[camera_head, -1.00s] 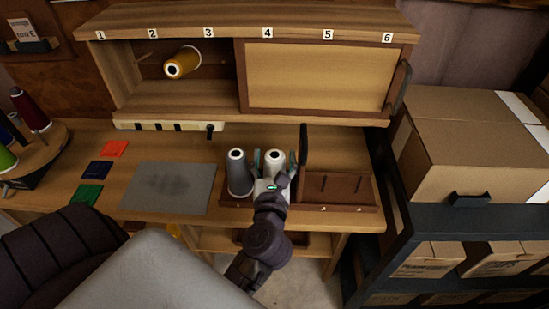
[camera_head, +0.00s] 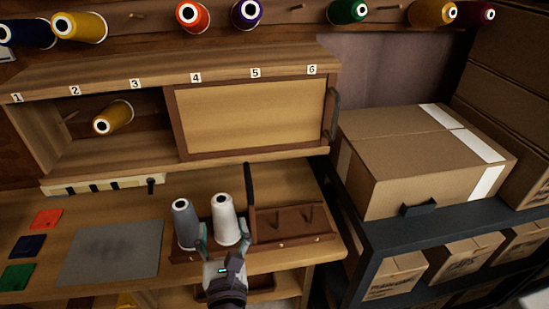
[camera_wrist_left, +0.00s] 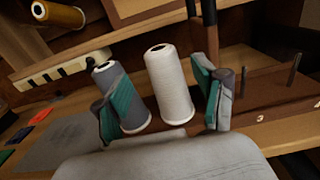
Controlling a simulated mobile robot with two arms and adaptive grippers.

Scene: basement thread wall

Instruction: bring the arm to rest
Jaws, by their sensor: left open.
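My left gripper (camera_head: 224,238) is open, low in the middle of the head view, in front of the white thread cone (camera_head: 227,219). In the left wrist view its teal-padded fingers (camera_wrist_left: 166,104) stand wide apart, and the white cone (camera_wrist_left: 169,82) shows upright between them with gaps on both sides. The grey cone (camera_head: 186,223) stands upright just left of the white one. In the wrist view the left finger partly hides the grey cone (camera_wrist_left: 109,78). Both cones stand on the left part of a brown rack (camera_head: 298,235). My right gripper is not in view.
A numbered cabinet (camera_head: 130,82) with a sliding panel (camera_head: 250,112) stands behind, a yellow cone (camera_head: 113,118) inside. A dark upright post (camera_head: 250,195) rises right of the white cone. Boxes on a dark shelf (camera_head: 440,235) stand right. A grey mat (camera_head: 110,254) lies left.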

